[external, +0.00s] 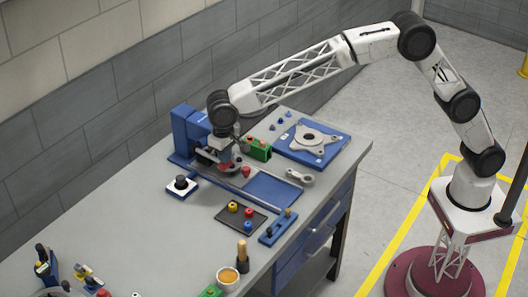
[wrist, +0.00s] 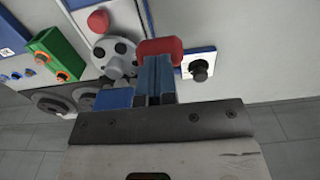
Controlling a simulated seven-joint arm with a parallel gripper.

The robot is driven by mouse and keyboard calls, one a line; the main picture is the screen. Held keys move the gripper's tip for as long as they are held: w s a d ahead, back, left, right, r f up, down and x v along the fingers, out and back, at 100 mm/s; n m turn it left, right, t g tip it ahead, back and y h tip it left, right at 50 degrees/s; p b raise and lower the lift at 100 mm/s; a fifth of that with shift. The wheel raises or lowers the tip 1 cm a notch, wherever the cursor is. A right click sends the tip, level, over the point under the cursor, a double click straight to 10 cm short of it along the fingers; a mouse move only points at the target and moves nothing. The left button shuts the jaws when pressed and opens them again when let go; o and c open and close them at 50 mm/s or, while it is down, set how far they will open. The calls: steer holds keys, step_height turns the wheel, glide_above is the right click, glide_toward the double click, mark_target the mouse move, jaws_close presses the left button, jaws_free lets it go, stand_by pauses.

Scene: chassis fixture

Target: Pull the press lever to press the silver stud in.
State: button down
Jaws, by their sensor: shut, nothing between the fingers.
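The blue press (external: 186,132) stands at the back left of the bench, partly behind my arm. My gripper (external: 222,163) is low in front of it. In the wrist view my gripper (wrist: 156,62) has its two blue-grey fingers together, with nothing between them. A red rounded piece (wrist: 160,47) lies at the fingertips, touching or just beyond them; it looks like the lever's grip, but I cannot tell for sure. A grey round part with dark holes (wrist: 117,58) is left of the fingers. I cannot make out the silver stud.
A white plate with a black knob (external: 181,186) is left of the gripper. A green block (external: 257,150) and a blue fixture with a grey plate (external: 325,150) are to the right. A red knob (external: 246,171) is close by. A dark tray (external: 234,222) lies in front.

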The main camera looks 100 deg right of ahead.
steer(key=shift+d+f, duration=0.1)
steer(key=shift+f, duration=1.05)
stand_by(0.4)
steer(key=shift+r, duration=0.1)
steer(key=shift+r, duration=2.5)
steer(key=shift+w, duration=0.1)
step_height(320, 180, up, 8)
steer(key=w, duration=0.1)
steer(key=shift+d, duration=0.45)
steer(key=shift+s+r, duration=0.1)
steer(key=shift+r, duration=0.05)
